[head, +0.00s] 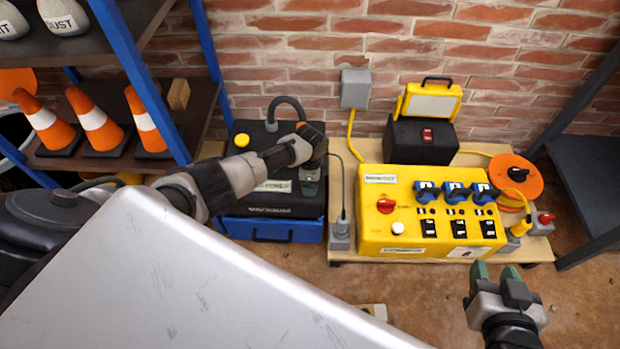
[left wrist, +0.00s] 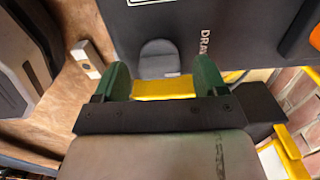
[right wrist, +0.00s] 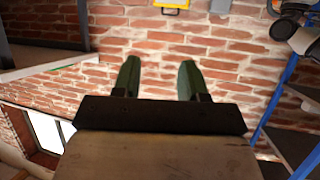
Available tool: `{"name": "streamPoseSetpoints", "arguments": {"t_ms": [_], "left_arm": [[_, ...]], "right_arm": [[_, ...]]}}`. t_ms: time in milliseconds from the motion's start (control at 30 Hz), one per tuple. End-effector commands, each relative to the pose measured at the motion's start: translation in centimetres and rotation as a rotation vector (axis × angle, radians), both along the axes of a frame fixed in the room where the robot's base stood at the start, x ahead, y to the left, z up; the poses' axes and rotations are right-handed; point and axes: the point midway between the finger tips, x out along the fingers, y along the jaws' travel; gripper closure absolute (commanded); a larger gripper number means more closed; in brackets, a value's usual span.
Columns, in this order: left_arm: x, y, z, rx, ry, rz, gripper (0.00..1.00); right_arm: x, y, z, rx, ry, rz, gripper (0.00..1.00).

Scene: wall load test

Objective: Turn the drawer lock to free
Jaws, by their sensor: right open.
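A black cabinet (head: 245,212) with a blue drawer (head: 275,231) stands left of the wooden pallet. In the left wrist view its dark face (left wrist: 190,30) carries lettering starting "DRAW". A dark grey round-ended piece (left wrist: 158,58) shows on that face, between my left fingertips; I cannot tell if it is the lock knob. My left gripper (head: 310,182) is over the cabinet's right side, its green fingers apart; no contact can be made out. My right gripper (head: 495,275) is open and empty, in front of the yellow control box; the right wrist view faces brick wall.
The yellow control box (head: 375,232) with blue switches sits on the pallet (head: 345,180). Shelves with cones (head: 97,120) are left. A large pale panel fills the lower left.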

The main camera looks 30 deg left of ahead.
Motion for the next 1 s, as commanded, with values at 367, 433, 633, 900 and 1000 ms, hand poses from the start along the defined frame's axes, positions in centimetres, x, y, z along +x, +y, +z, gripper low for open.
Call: {"name": "streamPoseSetpoints", "arguments": {"t_ms": [367,433,633,900,1000], "left_arm": [[-0.1,0.0,0.6,0.000,0.001,0.001,0.28],[-0.1,0.0,1.1,0.000,0.001,0.001,0.28],[-0.1,0.0,2.9,0.000,0.001,0.000,0.28],[0.0,0.0,5.5,0.000,0.000,0.001,0.28],[0.0,0.0,7.1,0.000,0.000,0.000,0.28]], "right_arm": [[-0.6,-0.4,-0.5,-0.016,0.061,-0.006,0.57],[-1.2,-0.6,-1.0,-0.030,0.117,-0.009,0.57],[-3.6,-1.6,-2.8,-0.075,0.325,-0.024,0.57],[-7.8,-3.1,-4.6,-0.138,0.620,-0.047,0.57],[-9.5,-3.6,-4.6,-0.158,0.721,-0.054,0.57]]}}
